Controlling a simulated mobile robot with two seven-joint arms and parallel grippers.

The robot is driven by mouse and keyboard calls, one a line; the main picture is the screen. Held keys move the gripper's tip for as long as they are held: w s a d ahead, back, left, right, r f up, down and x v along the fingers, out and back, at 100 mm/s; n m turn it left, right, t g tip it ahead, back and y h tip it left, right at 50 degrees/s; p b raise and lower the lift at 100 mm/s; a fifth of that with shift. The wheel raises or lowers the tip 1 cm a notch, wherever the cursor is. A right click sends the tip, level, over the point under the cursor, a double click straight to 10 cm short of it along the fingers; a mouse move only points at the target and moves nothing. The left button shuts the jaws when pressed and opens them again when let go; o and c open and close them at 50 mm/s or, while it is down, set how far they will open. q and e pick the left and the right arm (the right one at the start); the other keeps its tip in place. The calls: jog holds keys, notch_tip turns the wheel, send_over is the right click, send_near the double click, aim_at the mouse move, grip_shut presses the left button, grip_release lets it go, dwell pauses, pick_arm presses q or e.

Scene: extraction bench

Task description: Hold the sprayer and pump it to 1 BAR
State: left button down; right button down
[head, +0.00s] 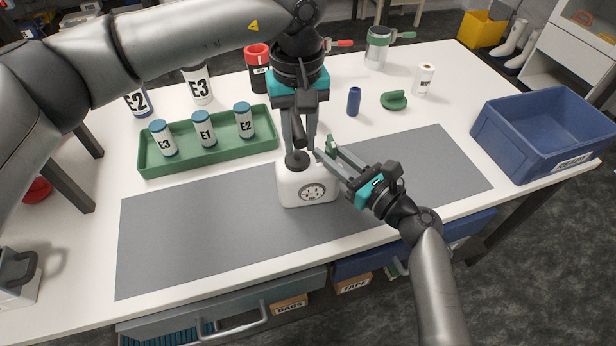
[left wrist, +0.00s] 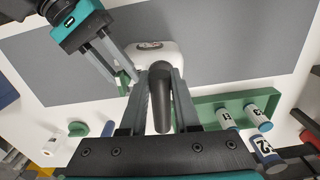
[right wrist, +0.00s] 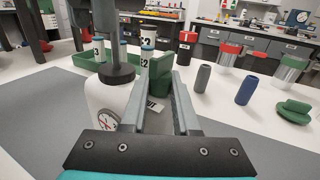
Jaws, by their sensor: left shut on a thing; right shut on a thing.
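The sprayer (head: 293,188) is a white bottle with a round gauge on its front, upright on the grey mat. Its gauge (right wrist: 107,122) faces forward, but its reading is too small to tell. My left gripper (head: 302,138) comes from above and is shut on the black pump handle (left wrist: 160,97), above the sprayer's black collar. My right gripper (head: 326,160) is at the sprayer's right side, shut on its green grip (right wrist: 160,98). The fingers partly hide the grip and the pump handle.
A green tray (head: 150,168) with several labelled bottles lies behind left. A blue bin (head: 500,145) stands at the right edge. A blue cylinder (head: 354,101) and a green object (head: 393,100) stand behind right. The grey mat (head: 180,250) is clear on both sides.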

aim_at(301, 173)
pick_arm(q)
jog(key=shift+w+f, duration=0.1)
jog(key=shift+f, duration=2.15)
jog(key=shift+d, duration=0.1)
jog(key=c, duration=0.6)
grip_release()
jog(key=shift+r, duration=0.1)
jog(key=shift+r, duration=4.4)
